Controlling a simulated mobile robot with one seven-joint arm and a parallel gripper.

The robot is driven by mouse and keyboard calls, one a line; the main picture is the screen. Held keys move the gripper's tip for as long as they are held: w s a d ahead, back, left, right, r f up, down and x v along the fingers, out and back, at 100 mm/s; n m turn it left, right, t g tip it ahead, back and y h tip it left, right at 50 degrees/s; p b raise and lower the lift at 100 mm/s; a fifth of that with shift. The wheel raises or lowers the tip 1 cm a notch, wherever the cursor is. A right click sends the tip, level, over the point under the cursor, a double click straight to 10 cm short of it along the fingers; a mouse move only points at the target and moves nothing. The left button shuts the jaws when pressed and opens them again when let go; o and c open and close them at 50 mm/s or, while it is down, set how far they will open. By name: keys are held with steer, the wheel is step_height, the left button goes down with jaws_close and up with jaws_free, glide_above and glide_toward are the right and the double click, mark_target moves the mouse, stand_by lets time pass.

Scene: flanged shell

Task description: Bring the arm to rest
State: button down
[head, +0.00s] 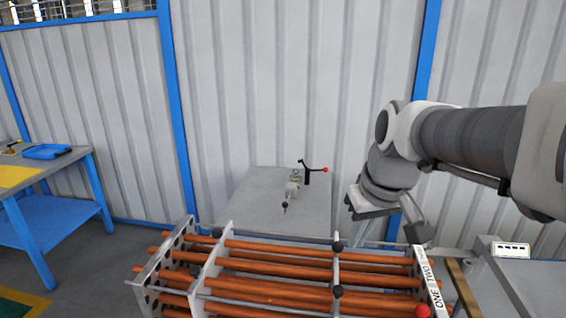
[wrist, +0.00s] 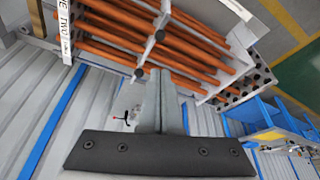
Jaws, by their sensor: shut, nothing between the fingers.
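My arm reaches in from the right in the head view and bends down over the right end of the tube bundle. My gripper (head: 416,230) hangs there, partly hidden by its own mount. In the wrist view my gripper (wrist: 160,78) shows its fingers together with nothing held. The bundle of copper-coloured tubes (head: 285,277) runs through pale upright plates below and left of the gripper. The tubes (wrist: 190,45) also show beyond the fingertips in the wrist view. I cannot tell the exact gap between gripper and tubes.
A grey table (head: 250,200) behind the bundle holds a small device with a red-tipped lever (head: 316,169). A blue workbench (head: 55,212) with a blue tray stands at left. A corrugated wall with blue posts (head: 176,110) closes the back. The air above the tubes is clear.

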steer(key=s+f+m+t, duration=0.1)
steer(key=s+f+m, duration=0.1)
steer(key=s, duration=1.1)
steer(key=shift+s+a+f+t+h, duration=0.2)
steer(key=shift+t+h, duration=0.1)
steer(key=shift+h, duration=0.1)
